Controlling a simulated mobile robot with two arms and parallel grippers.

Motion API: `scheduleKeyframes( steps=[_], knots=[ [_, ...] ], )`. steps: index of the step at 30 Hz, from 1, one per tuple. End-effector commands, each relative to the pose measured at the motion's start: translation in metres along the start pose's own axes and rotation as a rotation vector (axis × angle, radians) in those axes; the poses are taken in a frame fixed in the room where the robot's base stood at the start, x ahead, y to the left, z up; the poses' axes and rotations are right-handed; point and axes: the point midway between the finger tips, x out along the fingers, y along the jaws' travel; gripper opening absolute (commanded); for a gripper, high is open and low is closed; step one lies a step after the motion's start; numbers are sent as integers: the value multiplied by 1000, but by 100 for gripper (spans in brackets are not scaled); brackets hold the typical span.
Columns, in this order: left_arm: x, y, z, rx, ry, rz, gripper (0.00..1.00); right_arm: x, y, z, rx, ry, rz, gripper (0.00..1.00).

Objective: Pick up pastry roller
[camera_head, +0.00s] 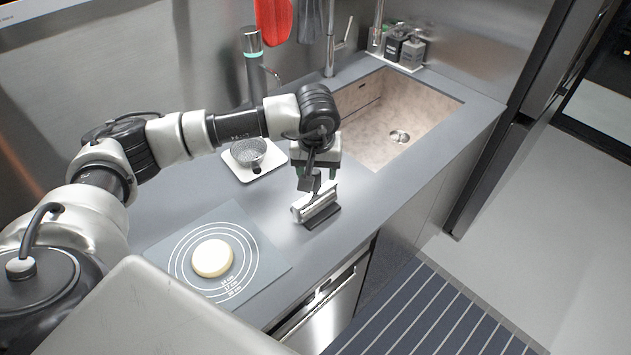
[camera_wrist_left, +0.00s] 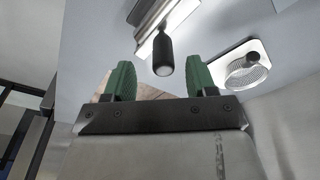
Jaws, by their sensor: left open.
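The pastry roller (camera_head: 314,201) has a silver body and lies on a dark rest (camera_head: 322,217) near the counter's front edge. In the left wrist view its black handle (camera_wrist_left: 163,56) points toward my gripper, with part of the silver body (camera_wrist_left: 150,12) cut off at the top edge. My left gripper (camera_head: 309,184) is just above the roller. In the left wrist view its two green fingers (camera_wrist_left: 159,78) are apart, and the handle appears between them in the picture, with no contact visible. In the head view the gripper hides part of the roller. My right gripper is not in view.
A grey mat with circles (camera_head: 268,254) holds a round dough piece (camera_head: 212,258). A small grey bowl (camera_head: 248,151) on a white tray (camera_head: 235,166) stands behind.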

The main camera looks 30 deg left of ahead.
Motion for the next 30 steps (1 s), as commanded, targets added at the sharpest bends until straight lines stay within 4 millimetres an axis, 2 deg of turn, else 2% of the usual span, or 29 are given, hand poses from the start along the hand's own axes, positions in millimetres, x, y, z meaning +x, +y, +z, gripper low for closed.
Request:
scheduleKeyframes(
  steps=[5,8,12,21,23,30],
  knots=[
    [13,-2,0,-1,-4,-1,57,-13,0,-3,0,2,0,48],
    [28,-4,-2,-1,-6,-2,57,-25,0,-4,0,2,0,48],
    [48,-3,-2,-1,-4,1,57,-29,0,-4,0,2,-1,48],
    [56,-3,-2,-1,-2,2,57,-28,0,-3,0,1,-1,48],
    [56,-3,-2,-1,-2,2,49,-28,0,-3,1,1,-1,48],
    [56,-3,-2,-1,-2,2,12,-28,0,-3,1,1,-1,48]
  ],
)
